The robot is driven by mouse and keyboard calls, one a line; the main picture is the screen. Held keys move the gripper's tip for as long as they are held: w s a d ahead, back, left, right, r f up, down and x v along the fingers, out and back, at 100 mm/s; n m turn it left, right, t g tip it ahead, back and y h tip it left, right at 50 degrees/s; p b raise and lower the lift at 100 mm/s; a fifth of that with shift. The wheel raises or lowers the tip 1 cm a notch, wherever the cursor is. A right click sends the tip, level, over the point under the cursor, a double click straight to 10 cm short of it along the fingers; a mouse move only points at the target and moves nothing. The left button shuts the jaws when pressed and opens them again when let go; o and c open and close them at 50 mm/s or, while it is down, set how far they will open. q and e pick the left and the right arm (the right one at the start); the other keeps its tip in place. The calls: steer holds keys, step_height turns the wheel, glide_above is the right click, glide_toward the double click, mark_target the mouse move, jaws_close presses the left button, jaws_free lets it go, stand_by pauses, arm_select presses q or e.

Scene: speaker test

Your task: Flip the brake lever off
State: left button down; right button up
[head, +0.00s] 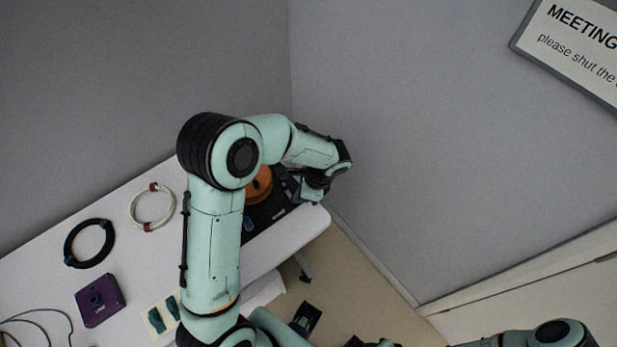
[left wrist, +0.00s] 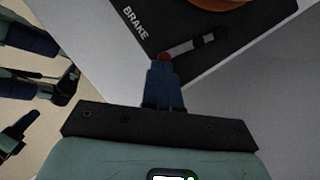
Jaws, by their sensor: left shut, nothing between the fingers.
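The brake lever (left wrist: 190,46) is a pale and dark bar with a red tip, on a black panel (left wrist: 172,20) beside the printed word BRAKE. My left gripper (left wrist: 162,68) is shut and empty, with its blue fingertips right at the lever's red tip. I cannot tell whether they touch. In the head view my left arm reaches over the table and its hand (head: 315,190) is at the right end of the black panel (head: 264,214). The lever is hidden there by my arm.
An orange disc (head: 260,185) sits on the panel. The white table (head: 40,265) holds a black cable ring (head: 69,245), a white ring (head: 133,208), a purple box (head: 100,314) and a card with green pieces (head: 157,320). Grey walls stand behind and right.

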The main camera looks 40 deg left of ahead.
arm_select(q)
steer(key=shift+w+a+p, duration=0.35)
steer(key=shift+w+a, duration=0.15)
steer(key=shift+w, duration=0.15)
arm_select(e)
steer(key=shift+w+r, duration=0.2)
steer(key=shift+r, duration=0.2)
arm_select(q)
steer(key=shift+d, duration=0.15)
steer(key=d, duration=0.1)
steer(key=w+d, duration=0.2)
steer(key=shift+w+d+r, duration=0.15)
steer(key=shift+d+r, duration=0.05)
steer(key=shift+r, duration=0.1)
steer(key=p+v, duration=0.1)
steer(key=v, duration=0.8)
steer(key=shift+r, duration=0.2)
arm_select(e)
steer(key=shift+w+d+r, duration=0.7)
steer(key=shift+w+d, duration=0.1)
steer(key=shift+w, duration=0.1)
